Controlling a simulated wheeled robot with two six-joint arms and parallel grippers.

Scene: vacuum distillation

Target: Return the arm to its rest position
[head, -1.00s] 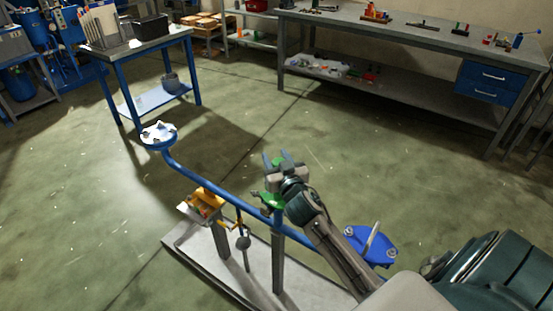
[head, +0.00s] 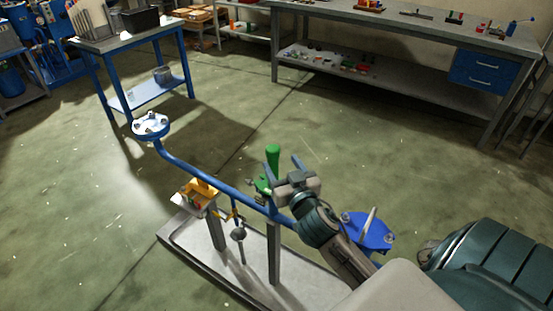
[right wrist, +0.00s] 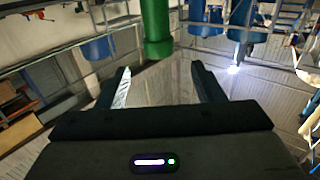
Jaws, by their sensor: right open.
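My right gripper (head: 282,167) is open and empty above the blue pipe (head: 220,184). In the right wrist view its two fingers (right wrist: 161,80) stand apart with nothing between their tips. A green valve handle (head: 273,158) stands upright just to the left of the gripper. In the right wrist view the green handle (right wrist: 156,30) is beyond the fingertips, apparently clear of them. My right forearm hides part of the pipe's near end. My left gripper is not in view.
The pipe has a flange (head: 151,126) at its far end and a blue plate (head: 368,231) near my forearm. A yellow fitting (head: 202,189) and posts stand over a grey tray (head: 195,262). A long workbench (head: 400,28) stands behind. Open floor lies between.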

